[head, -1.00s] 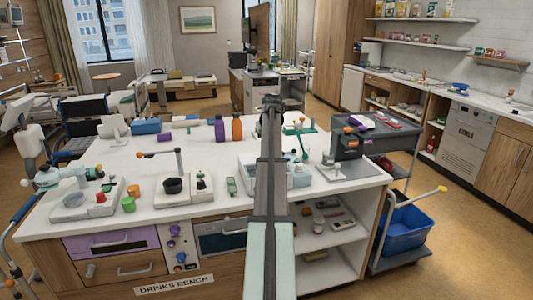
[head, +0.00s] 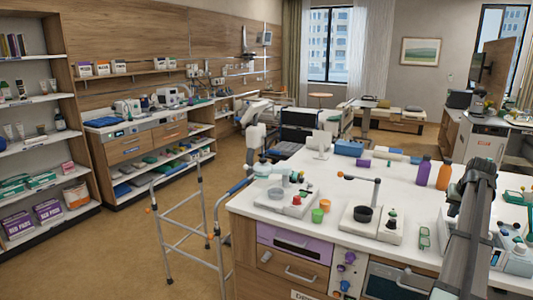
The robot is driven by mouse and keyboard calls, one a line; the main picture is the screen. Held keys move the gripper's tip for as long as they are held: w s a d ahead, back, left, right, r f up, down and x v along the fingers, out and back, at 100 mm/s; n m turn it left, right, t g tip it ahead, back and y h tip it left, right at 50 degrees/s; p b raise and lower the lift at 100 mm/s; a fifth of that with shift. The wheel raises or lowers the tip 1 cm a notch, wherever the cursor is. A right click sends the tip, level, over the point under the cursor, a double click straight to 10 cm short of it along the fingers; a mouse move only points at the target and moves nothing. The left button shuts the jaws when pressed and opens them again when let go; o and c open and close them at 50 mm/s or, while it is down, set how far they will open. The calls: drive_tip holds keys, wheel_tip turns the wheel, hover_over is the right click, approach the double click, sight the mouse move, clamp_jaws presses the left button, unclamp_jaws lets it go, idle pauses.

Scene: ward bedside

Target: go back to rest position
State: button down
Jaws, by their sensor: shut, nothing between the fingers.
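My arm rises from the bottom right of the head view, over the right part of the white drinks bench (head: 335,180). My gripper (head: 457,203) is the dark end of it, seen small and mostly from behind. It is shut, with nothing seen held in it. It appears above the bench top, in front of the purple bottle (head: 423,170) and the orange bottle (head: 444,177) and to their right. The fingertips are hard to make out. My arm hides part of the bench's right side.
On the bench stand a hotplate-like device with a black bowl (head: 363,214), an orange cup (head: 324,205), a green cup (head: 317,215) and a blue box (head: 349,148). A walking frame (head: 186,240) stands left of the bench. The floor (head: 110,255) there is otherwise open. Stocked shelves line the left wall.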

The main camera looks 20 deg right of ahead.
drive_tip(key=w+a+f+n+t+y, duration=0.1)
drive_tip(key=w+a+f, duration=0.2)
drive_tip(key=a+f, duration=0.8)
drive_tip(key=w+a+f+y, duration=0.1)
drive_tip(key=w+a+f, duration=0.45)
drive_tip(key=a, duration=0.85)
drive_tip(key=s+a+f+n+g+y, duration=0.1)
drive_tip(key=s+a+f+g, duration=0.1)
drive_tip(key=a+f, duration=0.85)
drive_tip(key=s+a+f+n+g+y, duration=0.1)
drive_tip(key=s+a+f+g, duration=0.15)
drive_tip(key=a+f, duration=0.8)
drive_tip(key=s+a+f+n+g, duration=0.2)
drive_tip(key=s+a+f+g, duration=0.1)
drive_tip(key=s+a+f, duration=1.15)
drive_tip(key=s+a+f+n+g, duration=0.1)
drive_tip(key=s+a+f+g, duration=0.1)
drive_tip(key=s, duration=0.6)
drive_tip(key=s+a+f+n+g+h, duration=0.1)
drive_tip(key=s+a+f+n+g, duration=0.1)
drive_tip(key=s+a+f, duration=0.2)
drive_tip(key=s+f, duration=0.3)
drive_tip(key=s, duration=0.2)
drive_tip(key=shift+s+a+f+n, duration=0.15)
drive_tip(key=shift+s+a+n, duration=0.05)
drive_tip(key=shift+s+n, duration=0.1)
